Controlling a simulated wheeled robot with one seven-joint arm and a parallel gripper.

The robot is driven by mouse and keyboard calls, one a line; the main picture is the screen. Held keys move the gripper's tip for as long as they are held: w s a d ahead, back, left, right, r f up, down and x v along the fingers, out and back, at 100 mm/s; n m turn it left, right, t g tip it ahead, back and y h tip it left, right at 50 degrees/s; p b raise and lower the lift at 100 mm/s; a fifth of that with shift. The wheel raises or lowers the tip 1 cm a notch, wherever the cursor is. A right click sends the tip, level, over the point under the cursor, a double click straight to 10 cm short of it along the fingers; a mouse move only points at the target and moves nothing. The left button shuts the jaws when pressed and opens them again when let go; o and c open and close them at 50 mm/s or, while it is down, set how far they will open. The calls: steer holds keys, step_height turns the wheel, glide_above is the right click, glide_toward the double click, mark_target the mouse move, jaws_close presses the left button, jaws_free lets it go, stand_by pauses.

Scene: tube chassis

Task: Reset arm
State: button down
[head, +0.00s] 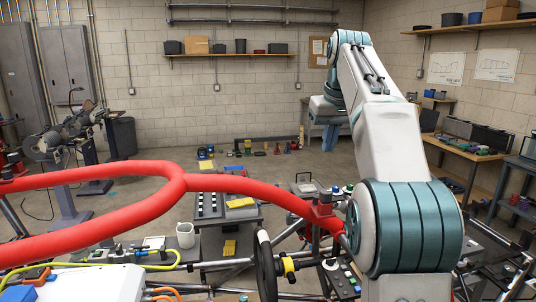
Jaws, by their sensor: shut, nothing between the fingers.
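My white and teal arm rises on the right of the head view, from a large teal joint low down to a bend near the top. Past the bend, a further part of it hangs behind the upper link. One red bar runs down to the right and ends close to my arm's large joint. Whether they touch cannot be told.
Below the tubes are a low cart (214,209), a white mug (185,235), a black wheel (267,268) and cables. A workbench (468,148) stands at the right and grey cabinets (68,65) at the back left. The floor (285,168) behind the chassis has free room.

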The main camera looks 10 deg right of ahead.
steer(key=s+a+f+b, duration=0.2)
steer(key=s+a+f, duration=0.1)
steer(key=s+f, duration=1.1)
steer(key=s+a+f+b, duration=0.3)
steer(key=s+a+f, duration=0.1)
steer(key=s+f, duration=1)
step_height(320, 180, down, 4)
steer(key=shift+s+a+f+m, duration=0.1)
steer(key=shift+s+a+m, duration=0.15)
steer(key=shift+s+m, duration=0.15)
